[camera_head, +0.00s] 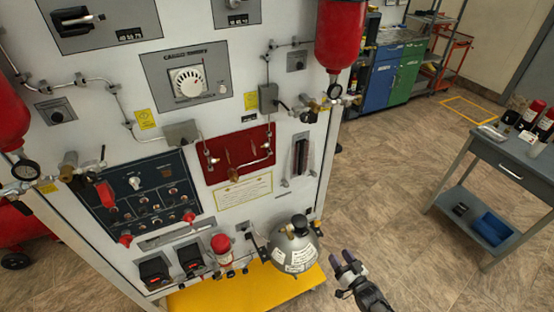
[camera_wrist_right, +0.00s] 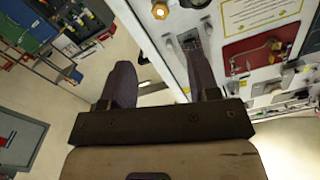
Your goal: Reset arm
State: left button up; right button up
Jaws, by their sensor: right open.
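My right gripper (camera_head: 348,268) is at the lower middle of the head view, over the floor just right of the trainer panel's lower edge. It is open and empty. In the right wrist view its two dark fingers (camera_wrist_right: 163,85) stand apart with nothing between them. The white trainer panel (camera_head: 225,110) fills the left and middle of the head view. A grey round tank (camera_head: 294,250) with labels sits on the yellow base (camera_head: 245,288), a short way left of my right gripper. My left gripper is not in view.
A grey side table (camera_head: 510,158) with bottles on top and a blue bin (camera_head: 492,228) on its lower shelf stands at the right. Blue and green cabinets (camera_head: 395,72) stand at the back. Tiled floor (camera_head: 400,160) between them is clear. Red cylinders hang on the panel's sides.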

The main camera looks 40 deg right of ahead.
jog(key=s+a+f+n+g+y, duration=0.1)
jog(key=a+f+n+g+y, duration=0.25)
jog(key=f+g, duration=0.45)
jog(key=s+a+r+n+g+y, duration=0.1)
jog(key=s+a+r+n+g, duration=0.15)
jog(key=a+r, duration=0.85)
jog(key=s+a+r+n+g+y, duration=0.1)
jog(key=s+a+r+n+g, duration=0.2)
jog(key=a+r, duration=0.75)
jog(key=s+a+f, duration=0.2)
jog(key=s+a, duration=0.1)
jog(key=s, duration=0.3)
notch_tip(320, 180, up, 30)
jog(key=w+p, duration=0.1)
jog(key=p, duration=2.8)
notch_tip(320, 180, down, 74)
jog(key=b, duration=7.4)
jog(key=shift+f+y, duration=0.25)
jog(key=shift+y, duration=0.2)
